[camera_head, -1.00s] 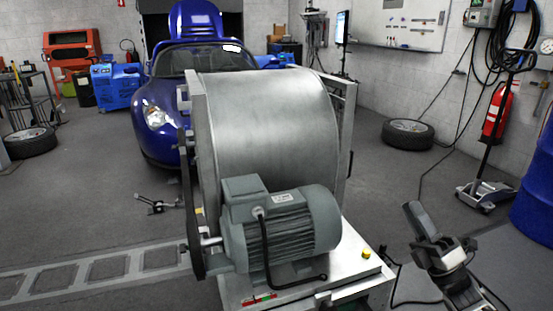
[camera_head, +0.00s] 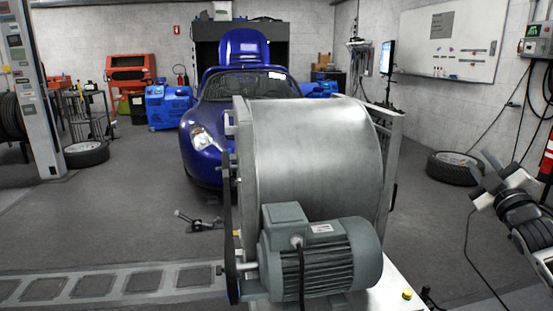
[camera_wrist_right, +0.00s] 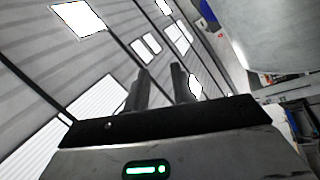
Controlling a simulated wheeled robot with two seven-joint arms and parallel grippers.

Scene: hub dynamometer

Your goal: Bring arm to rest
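My right gripper (camera_head: 482,174) is at the right side of the head view, raised in the air to the right of the dynamometer. Its two fingers stand apart with a gap between them, which also shows in the right wrist view (camera_wrist_right: 161,85). Nothing is held between them. In the wrist view the fingers point toward the ceiling. My left gripper is not in view. The dynamometer drum (camera_head: 310,155) stands in the middle, with its grey-green motor (camera_head: 320,260) in front. The right gripper is apart from both.
A blue car (camera_head: 205,140) stands behind the drum. A tyre (camera_head: 455,168) lies on the floor at the right, beyond my right arm. A whiteboard (camera_head: 455,45) hangs on the back wall. A grey post (camera_head: 35,100) stands at the left. The floor at left is mostly open.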

